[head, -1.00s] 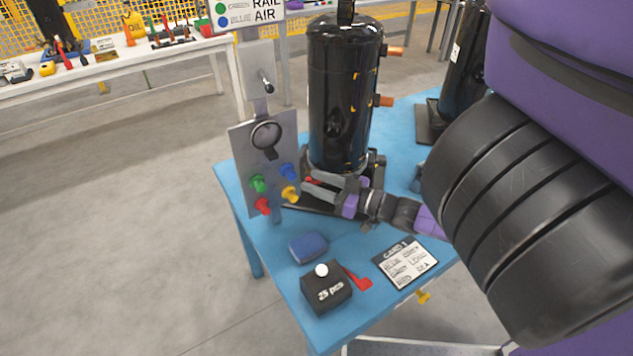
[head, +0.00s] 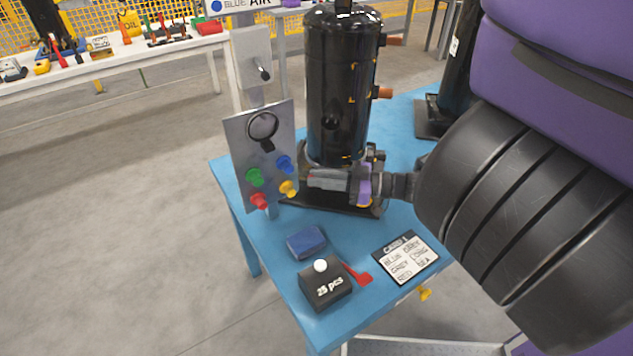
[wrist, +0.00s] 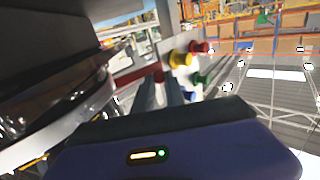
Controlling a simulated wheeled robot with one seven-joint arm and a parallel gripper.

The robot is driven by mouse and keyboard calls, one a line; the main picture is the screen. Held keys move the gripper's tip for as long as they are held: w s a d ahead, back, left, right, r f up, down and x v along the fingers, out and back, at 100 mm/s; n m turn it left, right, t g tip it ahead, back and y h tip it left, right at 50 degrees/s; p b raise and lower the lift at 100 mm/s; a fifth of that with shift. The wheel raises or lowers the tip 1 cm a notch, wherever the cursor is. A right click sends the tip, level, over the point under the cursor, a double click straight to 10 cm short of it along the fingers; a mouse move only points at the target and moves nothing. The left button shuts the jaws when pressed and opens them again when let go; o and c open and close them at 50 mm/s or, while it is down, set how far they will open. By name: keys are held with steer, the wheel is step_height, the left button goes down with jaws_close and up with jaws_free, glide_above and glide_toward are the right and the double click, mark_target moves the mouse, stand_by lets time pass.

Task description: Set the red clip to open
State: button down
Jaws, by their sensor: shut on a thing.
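The red clip (wrist: 135,77) shows in the wrist view as a red bar along the compressor's foot, its end between my fingertips. My gripper (head: 314,180) is low at the front of the black compressor (head: 340,90), beside its base. In the wrist view my gripper (wrist: 161,86) has its grey fingers shut on the end of the red clip. In the head view the clip is hidden behind my gripper. How far the clip is turned cannot be told.
A grey panel (head: 240,140) with red, green, blue and yellow knobs stands just left of my gripper. On the blue table (head: 270,265) are a blue block (head: 306,242), a black box (head: 326,284), a red lever-like piece (head: 357,276) and a card (head: 406,257).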

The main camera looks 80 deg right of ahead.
steer(key=shift+s+n+y, duration=0.2)
steer(key=shift+n+y, duration=0.2)
steer(key=shift+y, duration=0.2)
steer(key=c, duration=1.4)
jaws_free()
steer(key=shift+o, duration=0.2)
steer(key=s, duration=0.7)
steer(key=shift+s+b, duration=0.35)
steer(key=shift+s, duration=0.05)
steer(key=shift+d, duration=0.1)
